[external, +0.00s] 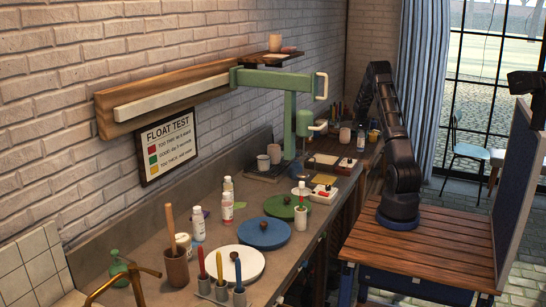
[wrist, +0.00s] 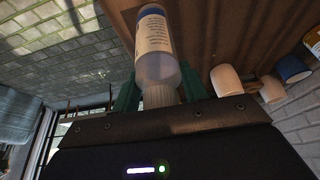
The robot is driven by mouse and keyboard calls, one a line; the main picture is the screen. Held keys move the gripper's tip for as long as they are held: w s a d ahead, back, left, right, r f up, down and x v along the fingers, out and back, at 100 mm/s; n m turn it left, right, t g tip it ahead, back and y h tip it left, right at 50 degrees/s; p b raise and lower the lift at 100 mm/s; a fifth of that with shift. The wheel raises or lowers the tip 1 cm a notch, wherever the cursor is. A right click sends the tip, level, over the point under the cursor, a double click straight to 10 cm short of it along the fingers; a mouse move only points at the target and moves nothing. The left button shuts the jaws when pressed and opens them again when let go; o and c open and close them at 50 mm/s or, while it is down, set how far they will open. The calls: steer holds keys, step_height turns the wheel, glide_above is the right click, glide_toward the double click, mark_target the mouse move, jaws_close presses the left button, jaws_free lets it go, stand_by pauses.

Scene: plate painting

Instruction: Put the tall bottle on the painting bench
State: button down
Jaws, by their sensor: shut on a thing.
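The bottle (wrist: 154,40) is pale and translucent, with a printed label and a blue band at its far end. It fills the upper middle of the wrist view. My gripper (wrist: 159,90) is shut on it, with a green finger on each side near its ribbed neck. A brown wooden surface (wrist: 210,28) shows behind the bottle; I cannot tell whether they touch. In the external view my arm bends down over the far end of the long bench (external: 190,220); the fingers and held bottle are too small and dark to make out there.
White cups (wrist: 225,80) and a blue cup (wrist: 292,68) stand close right of the gripper in the wrist view. Plates (external: 263,234), paint bottles (external: 227,208) and brush pots crowd the near bench. A green stand (external: 290,110) rises at the wall.

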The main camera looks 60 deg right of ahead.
mark_target(361, 142)
steer(key=shift+f, duration=2.6)
steer(key=shift+f, duration=0.1)
steer(key=c, duration=0.8)
jaws_free()
steer(key=shift+o, duration=0.2)
steer(key=v, duration=1.2)
